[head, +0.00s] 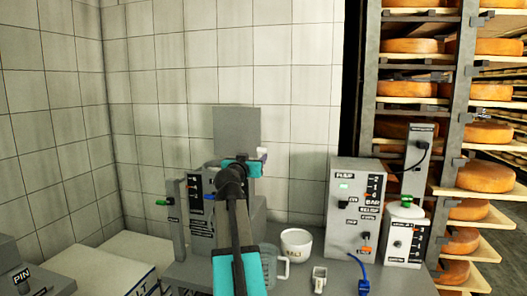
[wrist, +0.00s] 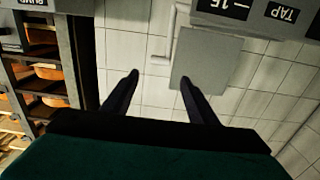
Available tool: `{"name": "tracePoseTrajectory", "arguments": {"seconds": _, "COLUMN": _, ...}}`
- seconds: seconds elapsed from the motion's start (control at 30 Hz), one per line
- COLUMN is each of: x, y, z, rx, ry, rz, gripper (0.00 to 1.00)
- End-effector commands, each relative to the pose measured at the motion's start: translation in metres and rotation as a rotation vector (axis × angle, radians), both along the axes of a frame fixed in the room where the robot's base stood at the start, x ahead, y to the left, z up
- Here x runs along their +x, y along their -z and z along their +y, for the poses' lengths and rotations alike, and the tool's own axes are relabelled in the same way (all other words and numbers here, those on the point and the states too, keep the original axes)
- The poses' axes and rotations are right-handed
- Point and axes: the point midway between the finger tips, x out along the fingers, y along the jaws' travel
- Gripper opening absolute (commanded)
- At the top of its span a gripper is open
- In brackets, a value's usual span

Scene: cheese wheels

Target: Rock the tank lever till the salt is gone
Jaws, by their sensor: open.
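A grey tank unit (head: 258,215) with a dark scale and label plates stands on the bench in the head view, partly behind my arm. A green-tipped lever (head: 162,203) sticks out from the post at its left. A small white knob (head: 262,152) shows at its upper right; I cannot tell which is the tank lever. My gripper (wrist: 159,76) is open and empty in the wrist view, its two dark fingers apart, below the labelled grey housing (wrist: 235,14) in the picture. No loose salt can be made out.
A white cup (head: 296,243) and a clear jug (head: 271,268) stand right of my arm. A grey pump box (head: 349,215) with a blue cable is further right. Cheese shelves (head: 484,192) fill the right side.

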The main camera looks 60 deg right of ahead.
Motion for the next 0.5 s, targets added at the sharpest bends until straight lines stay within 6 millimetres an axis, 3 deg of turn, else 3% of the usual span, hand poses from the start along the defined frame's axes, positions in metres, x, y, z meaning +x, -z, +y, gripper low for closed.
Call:
{"name": "tracePoseTrajectory", "arguments": {"seconds": 0.27, "x": 0.002, "y": 0.0, "z": -0.004, "rx": 0.002, "ry": -0.001, "rz": 0.001, "gripper": 0.53}}
{"name": "tracePoseTrajectory", "arguments": {"seconds": 0.5, "x": 0.008, "y": 0.0, "z": -0.02, "rx": 0.003, "ry": 0.0, "rz": 0.002, "gripper": 0.53}}
